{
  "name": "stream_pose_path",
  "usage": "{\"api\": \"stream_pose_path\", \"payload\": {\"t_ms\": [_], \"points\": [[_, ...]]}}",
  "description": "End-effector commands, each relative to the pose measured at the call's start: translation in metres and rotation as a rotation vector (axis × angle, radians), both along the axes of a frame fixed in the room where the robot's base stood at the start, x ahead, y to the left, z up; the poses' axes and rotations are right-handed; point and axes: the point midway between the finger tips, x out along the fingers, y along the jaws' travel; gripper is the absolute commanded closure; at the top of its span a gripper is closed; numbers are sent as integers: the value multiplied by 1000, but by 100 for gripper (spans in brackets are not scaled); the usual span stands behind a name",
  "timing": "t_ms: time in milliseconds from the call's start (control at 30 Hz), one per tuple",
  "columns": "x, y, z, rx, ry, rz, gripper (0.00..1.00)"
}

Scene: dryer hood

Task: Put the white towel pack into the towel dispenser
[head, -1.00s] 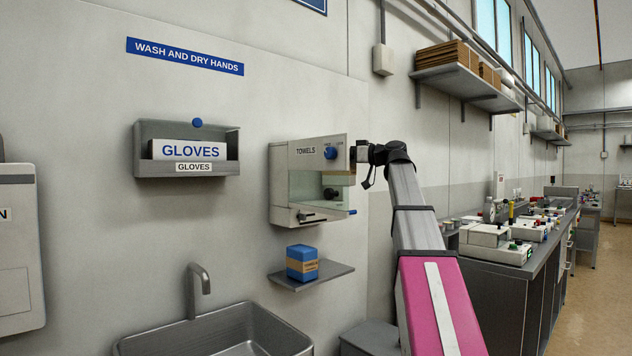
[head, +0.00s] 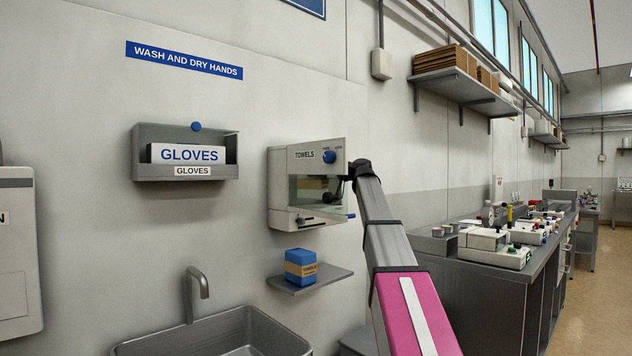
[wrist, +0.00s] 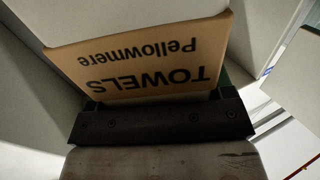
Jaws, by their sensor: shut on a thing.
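The towel dispenser (head: 306,154) hangs on the wall, a pale box marked TOWELS with a blue knob, a clear window and a blue-tipped part at its lower right. My gripper (wrist: 160,103) is shut on the white towel pack (wrist: 120,18), whose tan label reads TOWELS Pellowmere upside down in the wrist view. In the head view my arm reaches the dispenser's right side. A tan patch and dark shapes show through the window. How deep the pack sits inside, and whether it touches anything, I cannot tell. The fingertips are largely hidden.
A blue towel pack (head: 300,267) stands on a small shelf (head: 330,278) below the dispenser. A sink (head: 215,335) with a tap (head: 196,290) is at lower left. A glove holder (head: 185,152) hangs at left. A cluttered bench (head: 470,270) stands at right.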

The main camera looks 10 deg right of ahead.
Motion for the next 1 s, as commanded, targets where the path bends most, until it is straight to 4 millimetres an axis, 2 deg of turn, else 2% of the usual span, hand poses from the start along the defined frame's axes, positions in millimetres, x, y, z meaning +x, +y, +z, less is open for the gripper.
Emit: {"api": "stream_pose_path", "payload": {"t_ms": [200, 600, 633, 700, 1000], "points": [[1, 1, -29, 1, 1, 1, 55], [3, 2, -34, 0, 0, 0, 55], [3, 2, -34, 0, 0, 0, 19], [3, 2, -34, 0, 0, 0, 0], [3, 1, -30, 0, 0, 0, 0]]}}
